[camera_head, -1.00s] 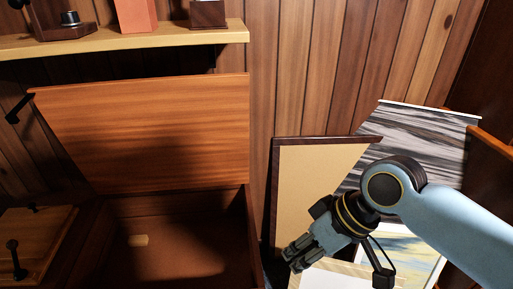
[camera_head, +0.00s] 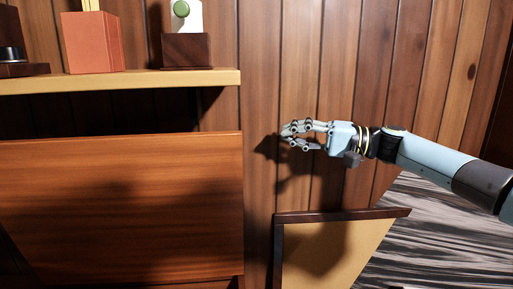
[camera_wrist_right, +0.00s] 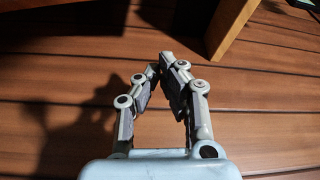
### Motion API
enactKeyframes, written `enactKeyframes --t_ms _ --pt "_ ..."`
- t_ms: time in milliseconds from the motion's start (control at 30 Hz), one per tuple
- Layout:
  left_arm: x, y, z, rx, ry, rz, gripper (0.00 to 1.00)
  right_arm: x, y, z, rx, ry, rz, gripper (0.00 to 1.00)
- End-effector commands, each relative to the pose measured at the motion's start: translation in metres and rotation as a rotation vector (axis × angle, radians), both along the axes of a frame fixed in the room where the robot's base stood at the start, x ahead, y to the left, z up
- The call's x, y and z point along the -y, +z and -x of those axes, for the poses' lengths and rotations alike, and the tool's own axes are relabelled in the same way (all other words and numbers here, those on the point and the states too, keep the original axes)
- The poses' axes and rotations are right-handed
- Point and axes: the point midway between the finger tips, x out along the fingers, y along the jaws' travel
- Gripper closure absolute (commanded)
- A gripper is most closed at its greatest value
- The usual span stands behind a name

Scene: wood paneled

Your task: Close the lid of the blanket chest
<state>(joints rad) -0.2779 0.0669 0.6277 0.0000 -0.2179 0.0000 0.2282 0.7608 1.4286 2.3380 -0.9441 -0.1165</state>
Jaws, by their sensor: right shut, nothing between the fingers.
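The blanket chest's lid (camera_head: 120,205) is a broad reddish-brown wooden panel. It stands raised against the wall, below the shelf, at the left of the head view. The chest's box is almost wholly below the picture's edge. My right gripper (camera_head: 288,137) is shut and empty, in front of the wall. In the right wrist view the fingertips (camera_wrist_right: 160,68) meet over wall planks. My left gripper is out of view.
A shelf (camera_head: 130,82) runs above the lid, bearing an orange block (camera_head: 93,42) and a dark-based ornament (camera_head: 186,50). A framed board (camera_head: 325,250) leans at the wall below my right arm. A wooden edge (camera_wrist_right: 232,28) crosses the right wrist view's top right.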

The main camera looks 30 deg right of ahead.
Motion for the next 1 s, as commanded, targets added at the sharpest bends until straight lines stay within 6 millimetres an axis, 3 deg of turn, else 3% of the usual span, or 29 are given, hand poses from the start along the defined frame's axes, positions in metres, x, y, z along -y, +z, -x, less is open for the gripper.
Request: enactKeyframes --t_ms 167,300,567,800,1000 --pt "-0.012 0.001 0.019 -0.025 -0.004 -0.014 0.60 -0.010 0.003 -0.011 0.004 -0.003 -0.009 1.00" --pt "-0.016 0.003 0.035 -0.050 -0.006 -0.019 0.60 -0.031 0.006 -0.029 0.006 -0.002 -0.010 1.00" --pt "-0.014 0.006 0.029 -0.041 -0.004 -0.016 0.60 -0.073 0.009 -0.065 0.003 -0.001 -0.010 1.00" --pt "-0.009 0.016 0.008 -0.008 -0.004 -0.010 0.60 -0.086 0.002 -0.037 -0.001 -0.001 -0.002 1.00" --pt "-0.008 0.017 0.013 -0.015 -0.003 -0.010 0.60 -0.089 0.000 -0.030 0.000 -0.002 -0.005 1.00"
